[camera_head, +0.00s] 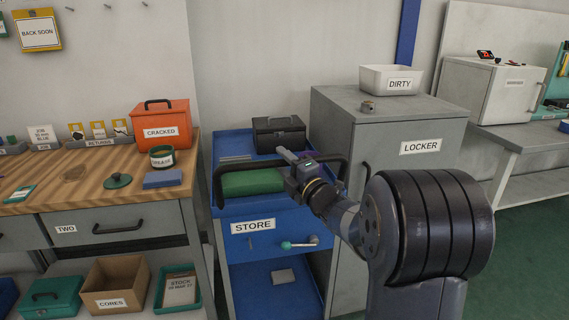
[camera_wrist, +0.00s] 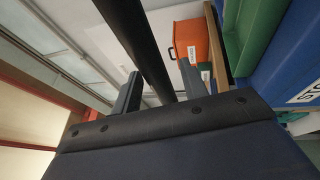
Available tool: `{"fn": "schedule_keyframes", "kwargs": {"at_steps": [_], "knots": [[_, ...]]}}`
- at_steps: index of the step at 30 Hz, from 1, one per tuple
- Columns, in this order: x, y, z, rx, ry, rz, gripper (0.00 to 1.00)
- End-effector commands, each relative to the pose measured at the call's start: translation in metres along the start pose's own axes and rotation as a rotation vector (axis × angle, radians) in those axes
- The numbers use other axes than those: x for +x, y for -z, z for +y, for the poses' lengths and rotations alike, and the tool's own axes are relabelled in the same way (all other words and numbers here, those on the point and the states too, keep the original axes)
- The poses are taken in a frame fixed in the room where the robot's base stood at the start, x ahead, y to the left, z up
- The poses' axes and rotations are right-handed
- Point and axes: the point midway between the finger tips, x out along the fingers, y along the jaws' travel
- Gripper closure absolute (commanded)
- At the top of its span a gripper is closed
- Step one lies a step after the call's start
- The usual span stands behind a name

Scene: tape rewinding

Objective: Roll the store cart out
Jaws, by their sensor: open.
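The blue store cart (camera_head: 222,225), labelled STORE, stands in the gap between the workbench and the grey locker. Its black push handle (camera_head: 243,166) spans the front of its top; the cart's blue side also shows in the wrist view (camera_wrist: 285,65). My gripper (camera_head: 290,160) is at the right part of the handle, its jaws open. In the wrist view a black bar (camera_wrist: 146,45), apparently the handle, runs between my two open fingers (camera_wrist: 160,85). Whether either finger touches it I cannot tell.
The locker (camera_head: 335,130) stands close on the cart's right, with a white DIRTY bin (camera_head: 375,78) on top. The workbench (camera_head: 85,165) is close on the left. A green box (camera_head: 252,182) and a black toolbox (camera_head: 279,138) ride on the cart. Green floor shows at right.

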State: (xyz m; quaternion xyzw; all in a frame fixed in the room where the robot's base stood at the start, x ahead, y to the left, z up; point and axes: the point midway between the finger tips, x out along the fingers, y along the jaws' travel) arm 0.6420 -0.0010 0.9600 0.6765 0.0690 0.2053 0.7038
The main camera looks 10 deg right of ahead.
Motion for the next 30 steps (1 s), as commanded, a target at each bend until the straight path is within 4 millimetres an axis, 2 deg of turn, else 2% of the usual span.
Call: {"fn": "schedule_keyframes", "kwargs": {"at_steps": [5,20,30], "knots": [[-0.0002,0.0,-0.0001,0.0,0.0,0.0,0.59],[-0.0004,0.0001,-0.0002,0.0,0.0,0.0,1.0],[-0.0005,0.0001,-0.0004,0.0,0.0,0.0,1.0]]}}
